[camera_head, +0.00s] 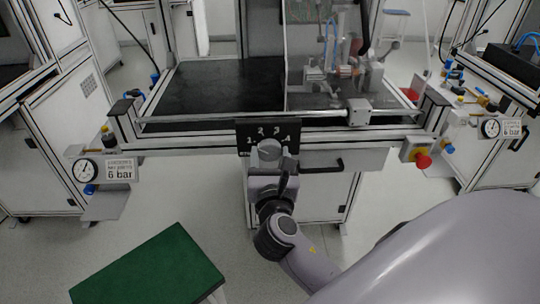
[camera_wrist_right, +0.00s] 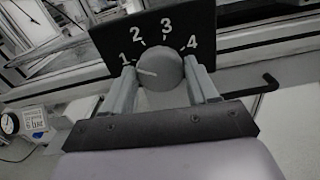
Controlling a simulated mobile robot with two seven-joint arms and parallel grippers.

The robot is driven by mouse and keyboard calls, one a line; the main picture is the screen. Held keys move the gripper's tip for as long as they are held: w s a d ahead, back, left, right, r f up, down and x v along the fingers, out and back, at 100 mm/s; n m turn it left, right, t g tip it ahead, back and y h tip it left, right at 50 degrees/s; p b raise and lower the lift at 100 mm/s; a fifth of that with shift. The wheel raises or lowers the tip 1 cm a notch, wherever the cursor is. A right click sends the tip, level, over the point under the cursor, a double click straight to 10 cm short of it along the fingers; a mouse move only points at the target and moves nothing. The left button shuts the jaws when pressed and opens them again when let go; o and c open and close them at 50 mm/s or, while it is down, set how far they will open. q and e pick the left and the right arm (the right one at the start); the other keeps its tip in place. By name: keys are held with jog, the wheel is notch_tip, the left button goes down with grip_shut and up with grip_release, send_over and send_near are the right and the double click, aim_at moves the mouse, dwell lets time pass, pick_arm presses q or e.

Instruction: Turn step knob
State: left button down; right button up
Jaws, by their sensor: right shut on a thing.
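The step knob (camera_wrist_right: 160,70) is a round grey knob on a black plate (camera_wrist_right: 112,36) marked 1, 2, 3 and 4. In the right wrist view its white pointer line points toward the 1. In the head view the knob (camera_head: 268,149) sits at the front middle of the workstation, in front of the plate (camera_head: 285,131). My right gripper (camera_wrist_right: 162,82) has one finger on each side of the knob and is shut on it. In the head view the gripper (camera_head: 269,160) reaches up to the knob from below. My left gripper is out of view.
A red emergency stop button (camera_head: 423,160) is on the right of the workstation front. A black handle (camera_head: 322,167) sticks out just right of the knob. Pressure gauges (camera_head: 87,170) stand at the sides. A green-topped stool (camera_head: 150,268) is at lower left. Open floor lies between.

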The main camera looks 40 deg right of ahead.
jog(key=m, duration=0.2)
jog(key=shift+m, duration=0.3)
jog(key=m, duration=0.4)
jog(key=shift+d, duration=0.1)
jog(key=shift+m, duration=0.3)
jog(key=o, duration=1.1)
jog(key=shift+c, duration=0.2)
jog(key=shift+s, duration=0.1)
